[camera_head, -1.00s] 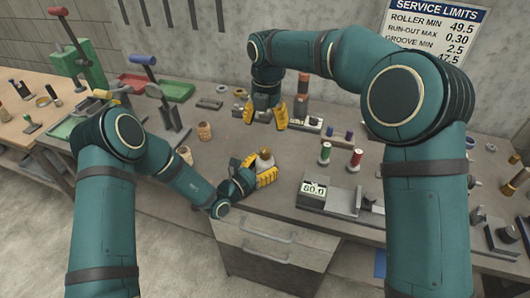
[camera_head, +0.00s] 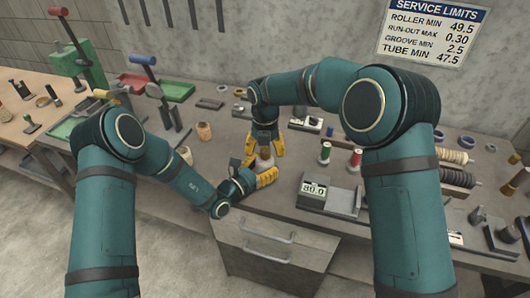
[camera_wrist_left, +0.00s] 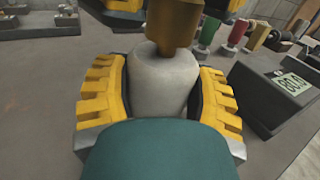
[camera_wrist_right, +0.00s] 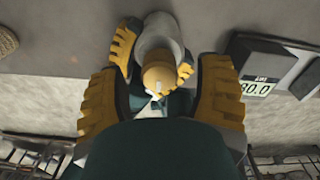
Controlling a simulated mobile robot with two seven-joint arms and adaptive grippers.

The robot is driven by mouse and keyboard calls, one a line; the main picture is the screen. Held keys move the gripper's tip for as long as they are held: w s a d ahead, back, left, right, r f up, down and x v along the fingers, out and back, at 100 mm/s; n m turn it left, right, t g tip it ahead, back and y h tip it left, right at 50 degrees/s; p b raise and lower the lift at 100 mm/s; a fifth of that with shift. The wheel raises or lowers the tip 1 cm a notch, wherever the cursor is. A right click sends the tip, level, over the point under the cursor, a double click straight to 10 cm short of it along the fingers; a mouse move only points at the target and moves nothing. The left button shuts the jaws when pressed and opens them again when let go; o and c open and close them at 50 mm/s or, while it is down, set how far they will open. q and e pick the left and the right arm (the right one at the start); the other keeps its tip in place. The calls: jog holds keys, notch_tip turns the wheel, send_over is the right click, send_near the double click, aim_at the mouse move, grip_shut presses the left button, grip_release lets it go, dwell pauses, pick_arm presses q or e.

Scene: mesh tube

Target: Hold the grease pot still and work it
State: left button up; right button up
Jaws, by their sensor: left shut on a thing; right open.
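The grease pot (camera_wrist_left: 160,85) is a pale, rounded pot with a brass-coloured top (camera_wrist_left: 175,22). It stands near the front edge of the bench, and in the head view (camera_head: 265,163) the yellow fingers partly hide it. My left gripper (camera_head: 262,175) is shut on the pot's body, one finger on each side in the left wrist view. My right gripper (camera_head: 265,145) is open just above the pot and points down. In the right wrist view the brass top (camera_wrist_right: 158,76) lies between its spread fingers, with a gap on each side.
A grey gauge block with a display (camera_head: 314,188) stands right of the pot. Green (camera_head: 325,152) and red (camera_head: 356,158) spools stand behind it. The bench front edge and drawers (camera_head: 268,238) are close below.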

jog(key=shift+f, duration=0.65)
grip_shut()
jog(key=shift+m, duration=0.3)
